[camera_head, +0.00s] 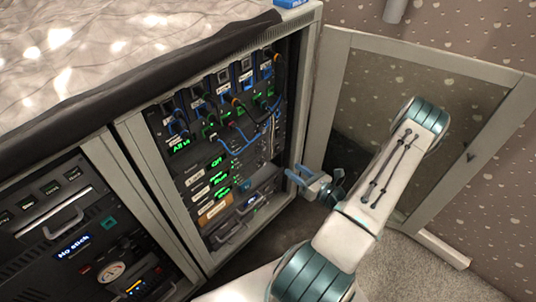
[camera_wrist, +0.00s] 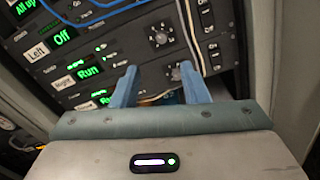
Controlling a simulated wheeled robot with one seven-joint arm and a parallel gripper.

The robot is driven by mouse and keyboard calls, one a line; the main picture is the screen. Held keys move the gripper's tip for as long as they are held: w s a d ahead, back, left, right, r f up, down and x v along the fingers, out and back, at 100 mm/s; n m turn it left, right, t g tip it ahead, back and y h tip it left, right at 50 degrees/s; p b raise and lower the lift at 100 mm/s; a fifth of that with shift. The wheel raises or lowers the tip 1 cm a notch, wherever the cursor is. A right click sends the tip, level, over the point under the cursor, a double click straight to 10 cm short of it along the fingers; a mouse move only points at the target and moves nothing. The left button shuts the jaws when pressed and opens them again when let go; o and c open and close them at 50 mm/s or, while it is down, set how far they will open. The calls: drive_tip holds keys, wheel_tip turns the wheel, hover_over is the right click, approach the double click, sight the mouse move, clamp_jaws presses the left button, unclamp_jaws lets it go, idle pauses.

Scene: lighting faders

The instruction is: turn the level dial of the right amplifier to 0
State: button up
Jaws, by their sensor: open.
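In the wrist view the amplifier labelled Right (camera_wrist: 62,83) shows a green Run display. A round dial (camera_wrist: 160,36) with pale marks around it seems to line up with this row; its setting is too small to read. A lower dial (camera_wrist: 175,72) appears between my fingers, seemingly on the amplifier below. The Left amplifier (camera_wrist: 37,52), above, shows Off. My gripper (camera_wrist: 160,85) is open, its two blue fingers pointing at the panel with nothing between them. In the head view my gripper (camera_head: 295,175) is just right of the rack, apart from the amplifiers (camera_head: 217,182).
Blue and pale cables (camera_head: 245,140) hang across the rack, and pale cables run right of the dials in the wrist view. Small switches (camera_wrist: 205,18) sit right of the dials. The open cabinet door (camera_head: 440,85) stands behind my arm. Another equipment rack (camera_head: 75,220) stands left.

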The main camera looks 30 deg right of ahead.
sight(265, 149)
drive_tip(key=b+x, duration=0.1)
drive_tip(key=x, duration=1.2)
drive_tip(key=shift+w+f, duration=0.1)
drive_tip(key=shift+w, duration=0.3)
clamp_jaws()
